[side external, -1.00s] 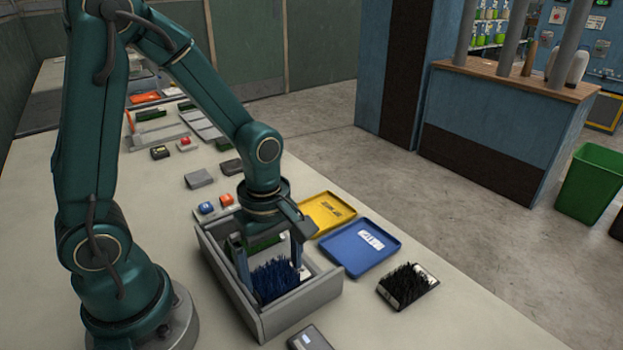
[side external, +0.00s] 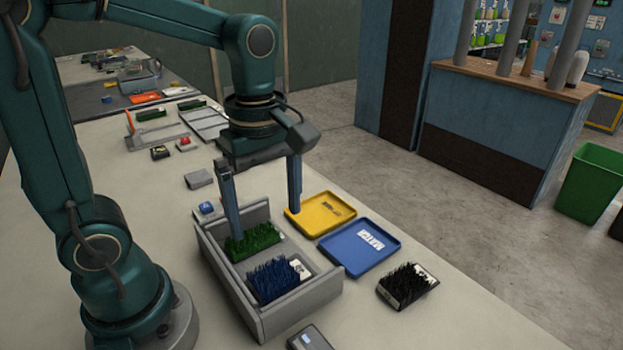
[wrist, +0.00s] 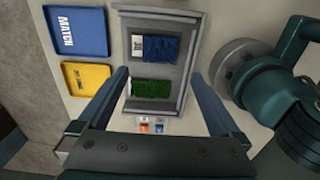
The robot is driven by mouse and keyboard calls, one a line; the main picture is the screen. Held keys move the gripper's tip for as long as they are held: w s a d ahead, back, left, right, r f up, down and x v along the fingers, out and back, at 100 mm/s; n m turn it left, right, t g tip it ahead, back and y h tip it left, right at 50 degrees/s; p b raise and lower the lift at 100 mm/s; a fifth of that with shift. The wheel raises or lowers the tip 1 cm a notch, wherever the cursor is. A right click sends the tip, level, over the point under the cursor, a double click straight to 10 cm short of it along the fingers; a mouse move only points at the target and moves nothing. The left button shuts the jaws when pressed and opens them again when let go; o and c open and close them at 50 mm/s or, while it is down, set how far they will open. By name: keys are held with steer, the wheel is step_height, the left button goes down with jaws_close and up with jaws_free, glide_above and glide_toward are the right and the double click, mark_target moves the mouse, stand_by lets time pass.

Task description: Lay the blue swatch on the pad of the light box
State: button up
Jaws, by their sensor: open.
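The blue swatch (side external: 278,277), bristly with a white label at one end, lies in the front part of a grey open-topped box (side external: 284,317). This box may be the light box; I cannot tell for sure. In the wrist view the swatch (wrist: 162,49) lies fully inside the box walls. A green swatch (side external: 254,241) lies behind it in the same box. My gripper (side external: 266,224) is open and empty above the box, its fingers wide apart. It is clear of the blue swatch. In the wrist view the fingertips (wrist: 160,74) flank the box.
A blue tray marked MATCH (side external: 338,263) and a yellow tray (side external: 303,227) stand right of the box. A black-bristled swatch (side external: 407,285) lies on the table in front of the blue tray. A small dark device (side external: 309,338) is at the front. A blue button (side external: 206,208) sits behind the box.

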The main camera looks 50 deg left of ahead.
steer(key=s+m+t, duration=0.1)
steer(key=m+t, duration=0.1)
steer(key=m, duration=0.4)
steer(key=s+r+m+t, duration=0.1)
steer(key=m, duration=0.5)
steer(key=s+d+m+t, duration=0.1)
steer(key=s+m+t, duration=0.1)
steer(key=m, duration=0.4)
steer(key=shift+r+t, duration=0.3)
steer(key=shift+r, duration=0.1)
steer(key=shift+c, duration=0.3)
